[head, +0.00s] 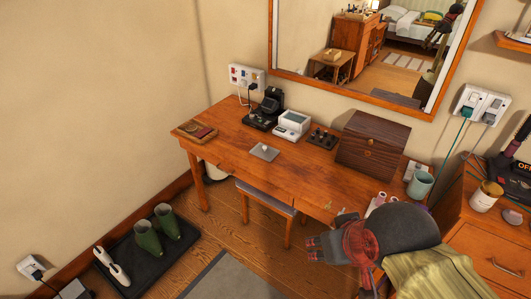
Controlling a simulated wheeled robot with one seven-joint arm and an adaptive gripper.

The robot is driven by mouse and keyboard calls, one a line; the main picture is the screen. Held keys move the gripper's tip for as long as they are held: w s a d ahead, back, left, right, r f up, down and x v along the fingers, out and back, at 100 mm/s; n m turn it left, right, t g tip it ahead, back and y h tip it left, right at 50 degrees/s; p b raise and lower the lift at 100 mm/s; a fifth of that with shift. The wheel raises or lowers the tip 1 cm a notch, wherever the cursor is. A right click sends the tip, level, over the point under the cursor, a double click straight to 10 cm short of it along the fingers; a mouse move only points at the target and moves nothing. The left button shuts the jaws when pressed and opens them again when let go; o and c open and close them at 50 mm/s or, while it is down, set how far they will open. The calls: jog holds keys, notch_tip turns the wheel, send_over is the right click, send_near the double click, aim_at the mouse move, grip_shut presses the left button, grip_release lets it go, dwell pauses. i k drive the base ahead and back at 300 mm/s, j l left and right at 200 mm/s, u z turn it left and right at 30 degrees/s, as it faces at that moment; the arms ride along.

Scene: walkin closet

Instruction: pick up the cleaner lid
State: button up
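A small flat grey plate with a pale knob (265,152), which looks like the cleaner lid, lies on the wooden desk (235,140) left of its middle. Behind it to the right stands a small white box-shaped device (292,122), likely the cleaner. My gripper (312,249) is at the lower middle, in front of the desk and apart from the plate. It points left, with dark and reddish parts. Its fingers are small and dark here, so I cannot tell whether they are open or shut. I see nothing held.
A black device (266,108), a small black rack (323,138) and a dark wooden box (372,144) stand along the desk's back. A stool (267,196) is tucked under it. Green boots (148,238) stand on a black tray. The desk around the plate is clear.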

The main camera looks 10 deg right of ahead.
aim_at(267, 153)
jog(key=i+j+z, duration=0.1)
jog(key=i, duration=0.35)
jog(key=i+j, duration=0.15)
jog(key=i, duration=0.35)
jog(key=i+j+z, duration=0.15)
jog(key=i, duration=0.3)
jog(key=i+j, duration=0.25)
jog(key=i, duration=0.25)
jog(key=l+z, duration=0.05)
